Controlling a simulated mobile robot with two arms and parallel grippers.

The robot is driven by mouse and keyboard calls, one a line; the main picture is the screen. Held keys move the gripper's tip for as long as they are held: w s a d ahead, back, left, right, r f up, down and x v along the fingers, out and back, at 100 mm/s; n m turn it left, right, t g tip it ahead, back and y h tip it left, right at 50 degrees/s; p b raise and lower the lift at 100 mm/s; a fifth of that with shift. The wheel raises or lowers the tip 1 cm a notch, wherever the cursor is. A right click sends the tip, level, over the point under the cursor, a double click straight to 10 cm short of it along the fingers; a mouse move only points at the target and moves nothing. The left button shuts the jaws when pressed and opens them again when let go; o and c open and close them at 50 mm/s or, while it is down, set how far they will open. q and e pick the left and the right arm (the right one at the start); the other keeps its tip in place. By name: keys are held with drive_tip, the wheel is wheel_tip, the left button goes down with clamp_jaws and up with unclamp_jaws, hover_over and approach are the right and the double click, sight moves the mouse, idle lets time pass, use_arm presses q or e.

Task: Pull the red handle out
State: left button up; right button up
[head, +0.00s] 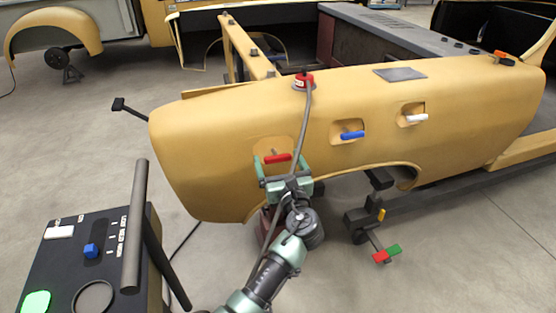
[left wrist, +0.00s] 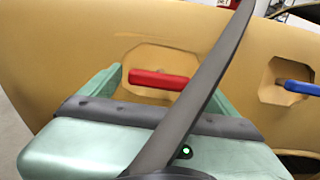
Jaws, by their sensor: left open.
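The red handle (head: 278,159) is a short bar in a recess on the side of the yellow body shell (head: 220,130). In the left wrist view the red handle (left wrist: 158,78) lies about level, between the two green fingers. My left gripper (head: 281,166) is open in front of the shell, with its fingers on either side of the handle. I cannot tell whether the fingers touch the handle or the panel. A grey hose or cable (left wrist: 205,90) crosses the wrist view just right of the handle. My right gripper does not show.
A blue handle (head: 352,135) and a white handle (head: 417,118) sit in recesses to the right. A dark console (head: 70,245) with buttons and a grey bar stands at lower left. A black stand with red and green pedals (head: 382,257) is at lower right.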

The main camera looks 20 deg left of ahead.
use_arm(q)
drive_tip(key=v, duration=0.7)
drive_tip(key=shift+s+d, duration=0.15)
drive_tip(key=shift+s, duration=0.1)
